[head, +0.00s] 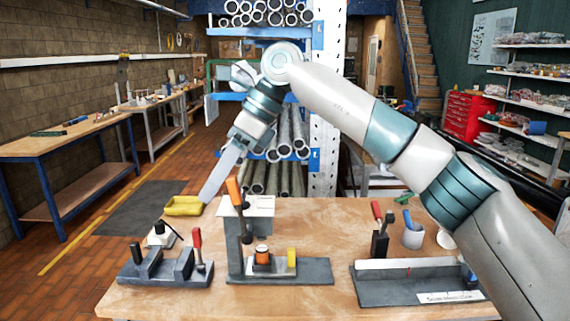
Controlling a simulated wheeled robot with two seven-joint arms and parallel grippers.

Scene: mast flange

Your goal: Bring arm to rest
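My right arm comes in from the right, bends at an elbow high in the middle of the head view, and reaches down to the left. My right gripper (212,186) points down over the back left part of the workbench (330,222). Its fingers show as one pale grey shape from the side, so I cannot tell whether they are apart. The fingertips are beside a small yellow tray (183,206); I cannot tell whether they touch it. My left gripper is not in view.
A fixture with an orange-handled lever (234,192) stands just right of the fingertips. A dark clamp block (165,266) is at the left, a long grey fixture (415,282) at the right. A grey cup (413,237) stands behind it.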

